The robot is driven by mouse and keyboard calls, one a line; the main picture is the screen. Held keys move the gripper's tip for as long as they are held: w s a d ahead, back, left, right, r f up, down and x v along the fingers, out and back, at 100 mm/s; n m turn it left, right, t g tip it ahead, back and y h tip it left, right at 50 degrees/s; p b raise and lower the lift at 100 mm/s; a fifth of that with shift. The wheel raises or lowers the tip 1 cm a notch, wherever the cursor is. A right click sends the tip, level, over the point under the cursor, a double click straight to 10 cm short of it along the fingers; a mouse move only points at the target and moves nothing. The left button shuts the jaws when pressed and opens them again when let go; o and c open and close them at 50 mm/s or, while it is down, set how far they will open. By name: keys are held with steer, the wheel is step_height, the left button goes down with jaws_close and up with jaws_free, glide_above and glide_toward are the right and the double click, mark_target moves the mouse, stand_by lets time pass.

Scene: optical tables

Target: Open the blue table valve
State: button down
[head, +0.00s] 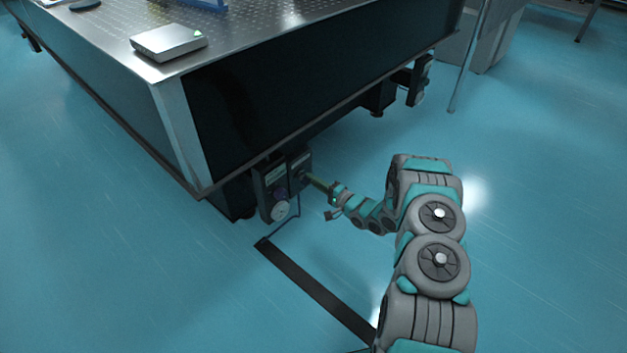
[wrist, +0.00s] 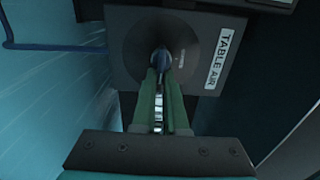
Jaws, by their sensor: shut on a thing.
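The blue table valve (wrist: 161,60) is a small blue handle at the centre of a dark round dial on a grey plate. A white label (wrist: 223,61) beside it reads "TABLE AIR". My gripper (wrist: 161,78) has its two green fingers shut on the blue handle, and the fingertips hide part of it. In the head view my gripper (head: 311,181) reaches the dark valve panel (head: 299,166) under the near corner of the optical table. The handle itself is too small to make out in the head view.
The optical table (head: 300,95) overhangs the panel. A black strip (head: 315,290) lies on the floor. A blue hose (wrist: 50,45) runs left of the plate. Open floor lies to the left.

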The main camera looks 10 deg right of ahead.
stand_by(0.3)
steer(key=c, duration=1)
jaws_free()
steer(key=shift+o, duration=0.2)
steer(key=shift+d, duration=0.15)
steer(key=v, duration=0.7)
steer(key=shift+s, duration=0.3)
steer(key=shift+d, duration=0.15)
